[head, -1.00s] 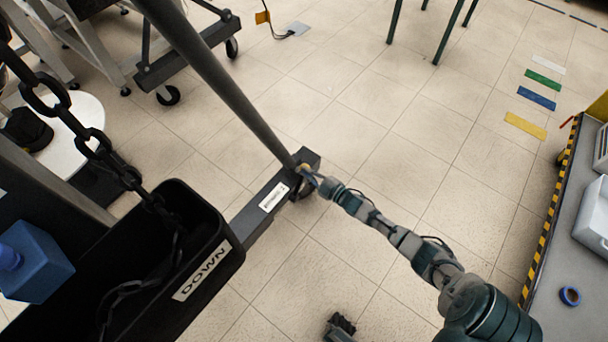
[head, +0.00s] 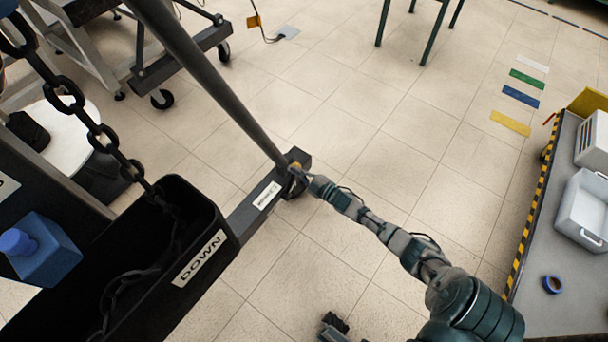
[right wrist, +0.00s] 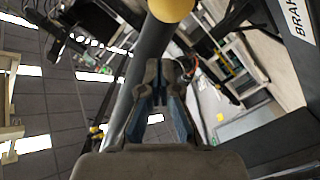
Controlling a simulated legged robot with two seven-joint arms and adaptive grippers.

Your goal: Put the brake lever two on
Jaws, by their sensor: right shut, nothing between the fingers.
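The brake lever shows as a small yellow end (head: 295,167) beside the caster at the far end of the hoist's black leg (head: 240,217). The right wrist view shows a round yellow end (right wrist: 171,9) at its top edge. My right gripper (head: 304,176) is at the lever in the head view, and its fingertips partly hide it. In the right wrist view the gripper (right wrist: 168,78) is shut and empty, with the yellow end beyond its tips. I cannot tell whether they touch. A dark gripper-like part, likely my left gripper (head: 335,325), is cut off at the bottom edge.
A grey post (head: 215,85) rises close to the lever. A black chain bin marked DOWN (head: 202,258) stands at lower left. A table with a striped edge (head: 530,235) is at right, holding a white bin (head: 583,208). The floor between is clear.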

